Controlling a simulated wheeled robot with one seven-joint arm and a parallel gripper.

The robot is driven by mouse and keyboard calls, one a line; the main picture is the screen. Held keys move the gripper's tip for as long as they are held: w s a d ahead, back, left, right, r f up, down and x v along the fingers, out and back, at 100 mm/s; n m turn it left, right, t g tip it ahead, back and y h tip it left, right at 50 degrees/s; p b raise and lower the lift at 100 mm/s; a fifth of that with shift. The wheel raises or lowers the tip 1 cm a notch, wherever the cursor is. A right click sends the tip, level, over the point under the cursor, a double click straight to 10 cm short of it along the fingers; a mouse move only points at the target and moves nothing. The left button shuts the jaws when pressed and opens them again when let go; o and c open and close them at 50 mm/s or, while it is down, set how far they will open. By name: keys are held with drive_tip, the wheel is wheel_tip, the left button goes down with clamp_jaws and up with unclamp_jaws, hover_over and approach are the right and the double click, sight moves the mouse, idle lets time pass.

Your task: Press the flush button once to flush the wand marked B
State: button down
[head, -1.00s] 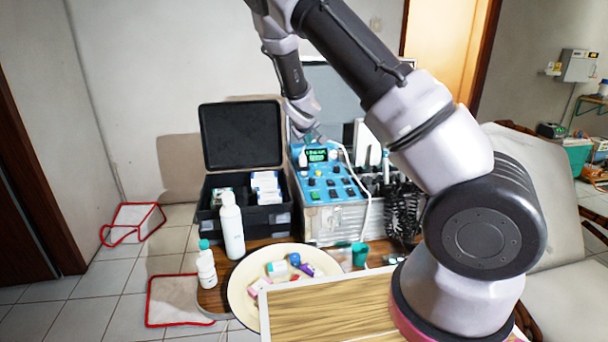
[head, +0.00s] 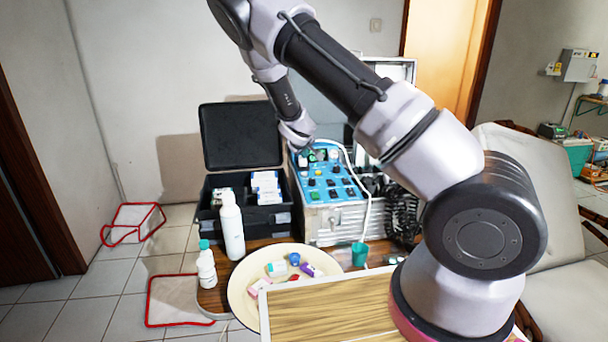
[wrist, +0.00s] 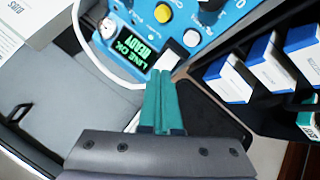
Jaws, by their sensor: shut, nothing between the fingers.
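The dental unit has a blue control panel (head: 335,190) on a metal case, with rows of buttons. I cannot tell which is the flush button; no B mark is legible. A white hose (head: 368,208) hangs over the panel's front. My gripper (wrist: 164,75) is shut and empty, with teal fingertips over the panel edge beside the display. I cannot tell if they touch it.
An open black case (head: 242,150) with boxes stands left of the unit. A white bottle (head: 232,228), a smaller bottle (head: 206,268), a cream plate (head: 240,295) of small items and a teal cup (head: 360,254) stand in front. Black coiled cords hang at right.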

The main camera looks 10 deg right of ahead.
hover_over(304, 177)
drive_tip(key=shift+s+f, duration=0.1)
drive_tip(key=shift+f, duration=2.2)
drive_tip(key=shift+f, duration=0.15)
drive_tip(key=shift+f, duration=0.25)
drive_tip(key=shift+f, duration=0.45)
idle(0.9)
drive_tip(key=shift+r, duration=0.85)
drive_tip(key=shift+r, duration=0.1)
drive_tip(key=shift+s+r, duration=0.1)
drive_tip(key=shift+r, duration=2.3)
